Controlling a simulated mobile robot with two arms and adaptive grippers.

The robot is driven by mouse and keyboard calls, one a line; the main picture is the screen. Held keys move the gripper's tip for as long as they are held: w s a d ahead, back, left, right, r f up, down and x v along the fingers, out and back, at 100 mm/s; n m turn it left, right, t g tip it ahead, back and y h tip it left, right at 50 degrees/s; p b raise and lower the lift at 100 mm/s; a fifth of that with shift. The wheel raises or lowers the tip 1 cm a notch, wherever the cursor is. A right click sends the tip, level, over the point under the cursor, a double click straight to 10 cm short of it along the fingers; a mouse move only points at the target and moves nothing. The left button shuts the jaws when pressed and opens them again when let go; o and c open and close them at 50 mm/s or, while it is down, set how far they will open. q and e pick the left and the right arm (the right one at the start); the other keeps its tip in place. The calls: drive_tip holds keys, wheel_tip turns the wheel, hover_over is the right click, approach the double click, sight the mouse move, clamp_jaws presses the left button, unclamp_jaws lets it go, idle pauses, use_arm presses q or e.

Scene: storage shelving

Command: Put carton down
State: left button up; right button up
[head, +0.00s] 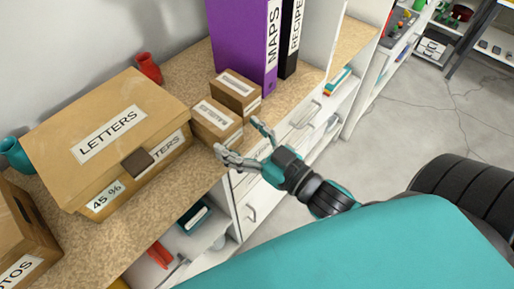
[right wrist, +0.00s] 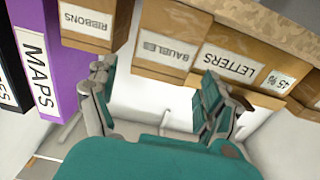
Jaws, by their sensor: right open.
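Two small brown cartons stand on the shelf's speckled top. The nearer carton (head: 213,124) stands beside the large LETTERS box; its label reads BAUBLE-something in the right wrist view (right wrist: 163,68). The other carton (head: 240,89), labelled RIBBONS in the right wrist view (right wrist: 88,24), stands just behind it. My right gripper (head: 240,136) is open and empty at the shelf's front edge, just in front of the nearer carton. In the right wrist view its fingers (right wrist: 155,78) are spread wide with nothing between them. My left gripper is not in view.
The LETTERS box (head: 110,139) fills the left of the shelf top. A purple MAPS binder (head: 238,40) and a black binder (head: 291,36) stand at the back. A red vase (head: 149,68) is by the wall. White drawers (head: 252,205) lie below the edge.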

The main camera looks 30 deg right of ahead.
drive_tip(key=v, duration=0.4)
drive_tip(key=shift+s, duration=0.25)
drive_tip(key=s+d+f+m+g+h, duration=0.1)
drive_tip(key=d+f+g+h, duration=0.15)
drive_tip(key=f, duration=1.05)
drive_tip(key=s+d+f+g+h, duration=0.1)
drive_tip(key=d+f+g, duration=0.2)
drive_tip(key=f, duration=1.1)
drive_tip(key=s+d+f+m+g+h, duration=0.1)
drive_tip(key=s+d+f+g+h, duration=0.1)
drive_tip(key=f, duration=1.1)
drive_tip(key=s+a+f+g, duration=0.1)
drive_tip(key=s+f+g, duration=0.7)
drive_tip(key=s+f, duration=1.3)
drive_tip(key=shift+s+h, duration=0.35)
drive_tip(key=shift+s, duration=0.25)
drive_tip(key=shift+a+g, duration=0.1)
drive_tip(key=shift+g, duration=0.15)
